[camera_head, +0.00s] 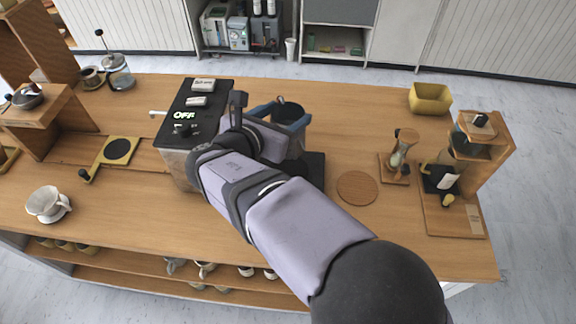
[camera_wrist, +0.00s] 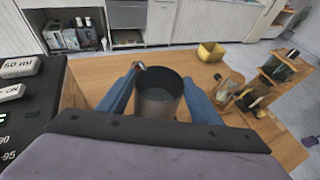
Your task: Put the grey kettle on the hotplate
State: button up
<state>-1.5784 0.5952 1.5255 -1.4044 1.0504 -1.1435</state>
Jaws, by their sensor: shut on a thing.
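My gripper (camera_head: 282,116) is shut on the grey kettle (camera_head: 292,110), with its blue fingers on either side of the body. In the wrist view the kettle (camera_wrist: 158,98) is upright, open at the top and dark inside, with a small spout or fitting at its far left rim. In the head view my arm hides part of the kettle. A flat yellow square with a round black plate (camera_head: 118,149) lies on the counter at the left; it looks like the hotplate, though I cannot be sure. My gripper and the kettle are well to its right.
A black-topped machine (camera_head: 200,113) with an OFF display stands left of my gripper. A dark flat base (camera_head: 316,166) shows below the kettle. A round wooden mat (camera_head: 357,187), an hourglass-shaped item (camera_head: 402,150), a yellow bin (camera_head: 430,98) and a wooden stand (camera_head: 493,150) are to the right.

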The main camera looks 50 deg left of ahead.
jog(key=shift+f+p, duration=1.3)
jog(key=shift+f, duration=3.6)
jog(key=shift+f, duration=0.15)
jog(key=o, duration=1.9)
jog(key=shift+f, duration=0.1)
